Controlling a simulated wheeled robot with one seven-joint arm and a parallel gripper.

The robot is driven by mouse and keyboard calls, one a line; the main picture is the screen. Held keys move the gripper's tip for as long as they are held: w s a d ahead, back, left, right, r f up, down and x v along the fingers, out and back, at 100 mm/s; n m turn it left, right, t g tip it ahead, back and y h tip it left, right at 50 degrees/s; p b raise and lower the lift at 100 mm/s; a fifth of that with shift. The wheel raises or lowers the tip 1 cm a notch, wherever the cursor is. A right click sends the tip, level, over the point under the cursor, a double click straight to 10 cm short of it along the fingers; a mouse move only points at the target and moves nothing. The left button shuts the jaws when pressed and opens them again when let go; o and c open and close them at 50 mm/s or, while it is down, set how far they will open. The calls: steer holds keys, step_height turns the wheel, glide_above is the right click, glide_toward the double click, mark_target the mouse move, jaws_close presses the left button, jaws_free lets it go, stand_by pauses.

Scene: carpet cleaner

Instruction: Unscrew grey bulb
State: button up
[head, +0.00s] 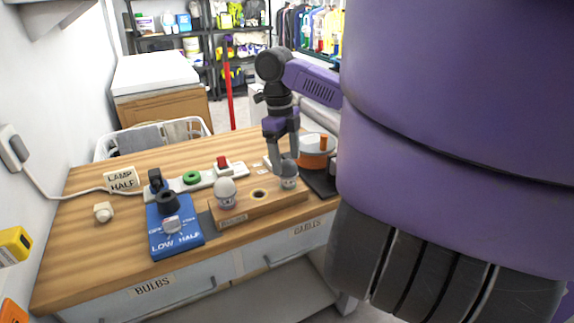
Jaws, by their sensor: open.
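A wooden block (237,214) on the workbench holds a pale, whitish bulb (225,190) at its left and a darker blue-grey bulb (289,173) at its right. An empty round hole (260,194) lies between them. My gripper (282,163) points down at the grey bulb, its open fingers at the bulb's top. I cannot tell whether they touch it. The fingers hide part of the bulb.
A blue panel (177,243) with a knob stands left of the block. Behind are a white power strip (206,180) with plugs and an orange-and-white round item (316,150). A small white knob-like item (103,212) lies at the left. My arm blocks the right side.

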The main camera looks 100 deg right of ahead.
steer(key=shift+w+d+r, duration=0.1)
steer(key=shift+r, duration=1.1)
steer(key=shift+w+d+r, duration=0.1)
steer(key=shift+r, duration=1.05)
